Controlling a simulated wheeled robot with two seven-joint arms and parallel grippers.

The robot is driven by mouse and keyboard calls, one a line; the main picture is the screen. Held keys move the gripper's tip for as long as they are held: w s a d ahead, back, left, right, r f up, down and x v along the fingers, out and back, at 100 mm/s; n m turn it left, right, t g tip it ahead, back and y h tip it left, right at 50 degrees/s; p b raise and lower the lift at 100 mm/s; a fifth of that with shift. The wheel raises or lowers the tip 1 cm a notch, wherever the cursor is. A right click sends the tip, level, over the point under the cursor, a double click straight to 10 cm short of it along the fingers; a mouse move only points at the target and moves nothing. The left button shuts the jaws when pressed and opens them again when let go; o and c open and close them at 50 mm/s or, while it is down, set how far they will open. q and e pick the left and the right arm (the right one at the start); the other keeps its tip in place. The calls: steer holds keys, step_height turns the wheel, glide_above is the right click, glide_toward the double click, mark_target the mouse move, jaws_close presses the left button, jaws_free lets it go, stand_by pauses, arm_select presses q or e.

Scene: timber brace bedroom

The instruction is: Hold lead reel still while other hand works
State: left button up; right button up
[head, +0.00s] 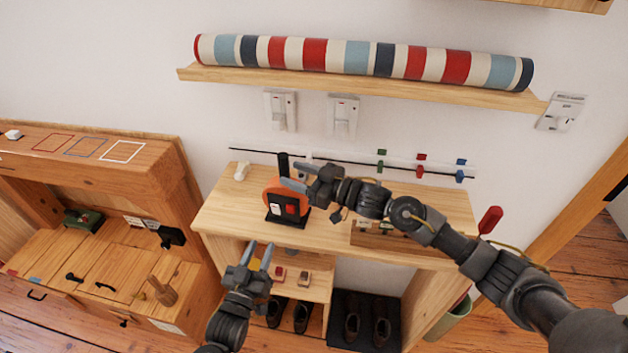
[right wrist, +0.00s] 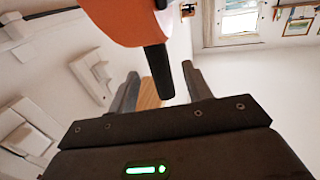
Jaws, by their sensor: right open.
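The lead reel (head: 272,188) is an orange disc on a black base. It has a red and a white block on its front and a dark upright post. It stands on the wooden bench top. My right gripper (head: 296,176) is open right beside the reel, its fingers pointing left at it. In the right wrist view the reel's orange side (right wrist: 125,18) is at the top, and a black bar (right wrist: 157,72) shows between the open fingers (right wrist: 163,84). I cannot tell whether they touch it. My left gripper (head: 259,252) is open and empty, in front of the bench and below the reel.
The bench top (head: 225,213) is clear at left, with a small pale object (head: 241,171) at its back. A rail with coloured clips (head: 421,164) runs behind. A shelf (head: 225,76) holds a striped roll (head: 345,56). Shoes (head: 302,316) stand below.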

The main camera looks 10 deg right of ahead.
mark_target(285, 171)
steer(key=shift+x, duration=1.85)
steer(key=shift+c, duration=0.3)
jaws_close()
arm_select(q)
steer(key=shift+s+f, duration=0.25)
steer(key=shift+f, duration=0.05)
steer(key=c, duration=0.3)
steer(key=shift+s+a+f+n, duration=0.15)
steer(key=shift+s+a+n, duration=0.15)
steer(key=shift+s+n, duration=0.25)
steer(key=shift+s+a+f+n, duration=0.1)
steer(key=shift+s+a+n, duration=0.25)
steer(key=shift+s, duration=0.35)
jaws_close()
steer(key=shift+s+a+r+n, duration=0.15)
steer(key=shift+s+r+n, duration=0.3)
steer(key=shift+n, duration=1.9)
steer(key=shift+s+a+r+n, duration=0.2)
steer(key=shift+r+n, duration=0.45)
steer(key=shift+n, duration=1.75)
steer(key=shift+s+a+r+n, duration=0.1)
steer(key=shift+s+r+n, duration=0.4)
steer(key=shift+n, duration=1.85)
steer(key=shift+w, duration=0.1)
